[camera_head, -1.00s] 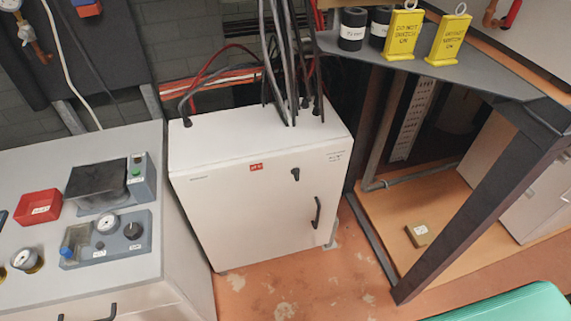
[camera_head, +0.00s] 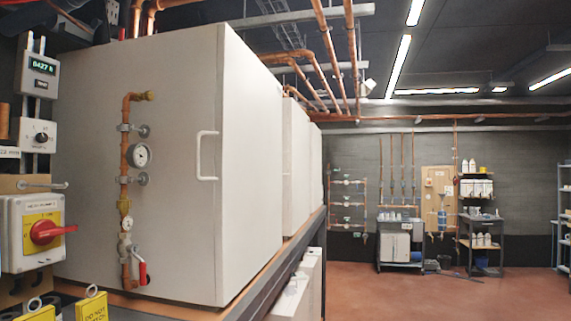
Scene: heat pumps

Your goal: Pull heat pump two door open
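A row of large white cabinets stands on a raised bench at the left and runs away from me. The nearest cabinet (camera_head: 200,130) shows its front with a white bar handle (camera_head: 207,155) at the right edge of that face. The front looks closed. A second cabinet (camera_head: 295,160) stands behind it, seen only in part. Further cabinets are mostly hidden. I see no number on any cabinet, so I cannot tell which is heat pump two. Neither of my grippers is in view.
Copper pipe with a gauge (camera_head: 139,155) and a red-handled valve (camera_head: 141,273) runs down the nearest cabinet's front. A red rotary switch (camera_head: 45,232) is at the far left. Yellow tags (camera_head: 92,307) are at the bottom left. Open red floor (camera_head: 430,290) lies to the right.

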